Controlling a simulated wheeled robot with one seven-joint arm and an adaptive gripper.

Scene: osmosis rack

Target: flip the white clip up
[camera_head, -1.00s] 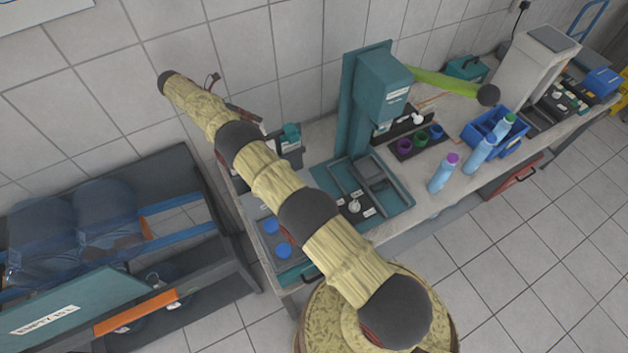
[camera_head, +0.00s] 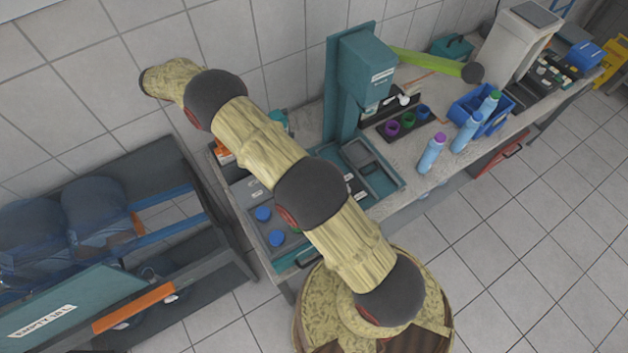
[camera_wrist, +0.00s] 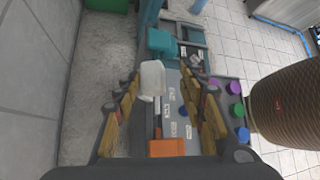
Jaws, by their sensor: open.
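A pale white block-shaped piece (camera_wrist: 152,78) shows in the wrist view, between the fingertips in the picture. It looks like the white clip, but I cannot tell for sure, nor how far below the fingers it is. My gripper (camera_wrist: 160,82) is open, its two tan fingers spread to either side of the piece, with no contact clear. In the head view my gripper is hidden behind my arm, and I cannot make out the clip there.
An orange block (camera_wrist: 166,147) is near the gripper base in the wrist view. Blue caps (camera_head: 263,214) sit on the bench's left end. A teal stand (camera_head: 350,80), coloured cups and bottles (camera_head: 431,153) are right. A rack of large water jugs (camera_head: 95,205) is left.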

